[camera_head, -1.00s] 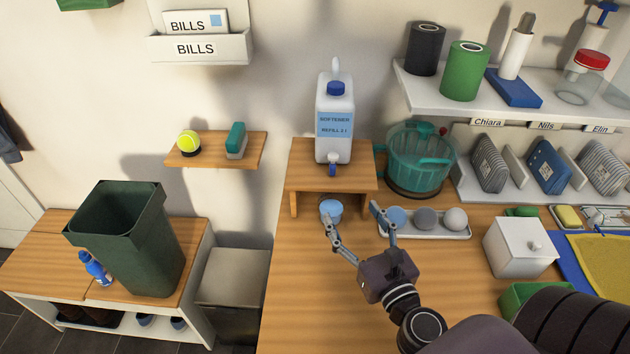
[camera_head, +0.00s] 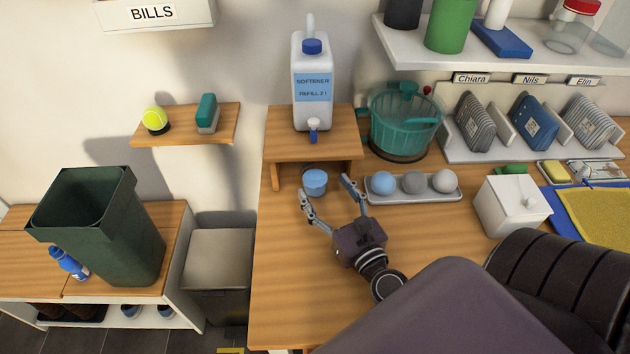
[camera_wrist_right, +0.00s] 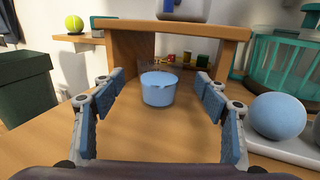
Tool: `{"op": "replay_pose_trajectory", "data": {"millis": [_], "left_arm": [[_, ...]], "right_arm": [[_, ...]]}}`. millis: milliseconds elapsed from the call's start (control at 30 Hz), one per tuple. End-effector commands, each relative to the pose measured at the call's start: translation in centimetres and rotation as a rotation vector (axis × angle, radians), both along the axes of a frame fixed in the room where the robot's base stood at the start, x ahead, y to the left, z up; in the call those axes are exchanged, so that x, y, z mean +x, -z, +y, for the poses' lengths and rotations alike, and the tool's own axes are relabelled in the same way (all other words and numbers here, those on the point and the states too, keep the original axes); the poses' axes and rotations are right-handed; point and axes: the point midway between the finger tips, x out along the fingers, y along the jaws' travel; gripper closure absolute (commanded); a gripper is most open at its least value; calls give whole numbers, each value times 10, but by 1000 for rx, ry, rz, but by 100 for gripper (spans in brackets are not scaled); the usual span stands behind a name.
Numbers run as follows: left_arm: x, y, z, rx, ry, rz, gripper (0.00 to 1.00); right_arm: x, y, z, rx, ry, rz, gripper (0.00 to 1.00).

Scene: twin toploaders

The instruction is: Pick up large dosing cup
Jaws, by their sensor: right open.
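The large dosing cup appears to be the light blue cup (camera_head: 315,182) standing upright on the worktop under the front of the small wooden stand. In the right wrist view the cup (camera_wrist_right: 158,89) has a blue top surface and sits centred beyond the fingers. My right gripper (camera_head: 327,193) is open, its fingertips pointing at the cup, one on each side of the line to it. In the right wrist view the open fingers (camera_wrist_right: 160,98) are empty, and the cup looks a little beyond their tips. My left gripper is not in view.
The wooden stand (camera_head: 347,146) holds a softener bottle (camera_head: 313,105) above the cup. A tray (camera_head: 398,198) with blue, grey and white balls lies just right of my gripper. A teal basket (camera_head: 404,137) stands behind it. The front left worktop (camera_head: 285,290) is clear.

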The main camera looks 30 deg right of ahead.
Motion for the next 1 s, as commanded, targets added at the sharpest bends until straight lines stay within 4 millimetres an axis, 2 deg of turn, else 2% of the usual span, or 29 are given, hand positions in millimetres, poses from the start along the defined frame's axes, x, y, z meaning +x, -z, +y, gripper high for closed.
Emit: {"op": "replay_pose_trajectory", "data": {"millis": [167, 433, 767, 1000], "left_arm": [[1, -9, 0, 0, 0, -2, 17], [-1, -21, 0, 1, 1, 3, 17], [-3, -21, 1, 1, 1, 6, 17], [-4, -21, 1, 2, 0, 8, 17]], "right_arm": [[15, -3, -2, 0, 1, -1, 32], [52, -2, -8, 1, 0, -1, 32], [58, 0, -9, 1, -1, 1, 32], [58, 0, -9, 1, -1, 1, 57]]}}
